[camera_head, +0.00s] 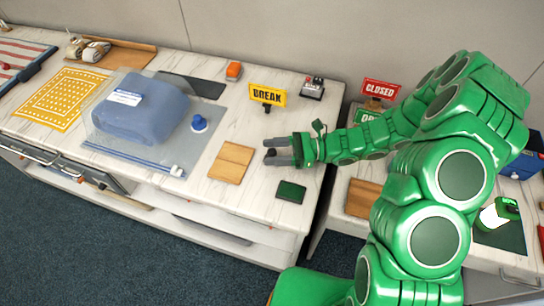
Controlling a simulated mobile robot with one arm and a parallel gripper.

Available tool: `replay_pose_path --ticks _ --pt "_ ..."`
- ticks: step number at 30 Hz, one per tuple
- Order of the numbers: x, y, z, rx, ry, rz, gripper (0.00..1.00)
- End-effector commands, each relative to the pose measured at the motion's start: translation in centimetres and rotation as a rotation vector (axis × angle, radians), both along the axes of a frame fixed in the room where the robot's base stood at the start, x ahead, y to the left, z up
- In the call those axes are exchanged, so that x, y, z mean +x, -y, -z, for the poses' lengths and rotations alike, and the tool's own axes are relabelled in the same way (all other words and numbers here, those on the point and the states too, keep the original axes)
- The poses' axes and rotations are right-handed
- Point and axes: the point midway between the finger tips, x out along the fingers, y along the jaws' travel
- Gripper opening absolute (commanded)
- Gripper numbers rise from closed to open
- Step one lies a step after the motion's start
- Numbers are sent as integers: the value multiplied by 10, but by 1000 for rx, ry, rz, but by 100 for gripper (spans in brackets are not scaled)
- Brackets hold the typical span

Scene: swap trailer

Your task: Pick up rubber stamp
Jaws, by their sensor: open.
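My gripper (268,151) is at the end of my green arm, over the right part of the white marble-look counter. Its two grey fingers point left and are open. A small dark knob-like thing (271,153) shows between the fingertips; it may be the rubber stamp, but it is too small and covered to be sure. I cannot tell whether the fingers touch it. A dark green pad (290,191) lies just below the gripper in the picture.
A wooden board (231,163) lies left of the gripper. A yellow BREAK sign (267,95) and a small red-and-black device (313,87) stand behind.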

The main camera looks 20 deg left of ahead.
Motion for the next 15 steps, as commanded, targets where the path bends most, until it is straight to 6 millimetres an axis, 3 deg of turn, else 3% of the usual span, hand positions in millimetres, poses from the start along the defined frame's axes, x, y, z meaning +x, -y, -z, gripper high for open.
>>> replay_pose_path --ticks 9,15 --pt "-2 -6 0 -2 1 0 54" --pt "-2 -6 0 -1 2 0 23"
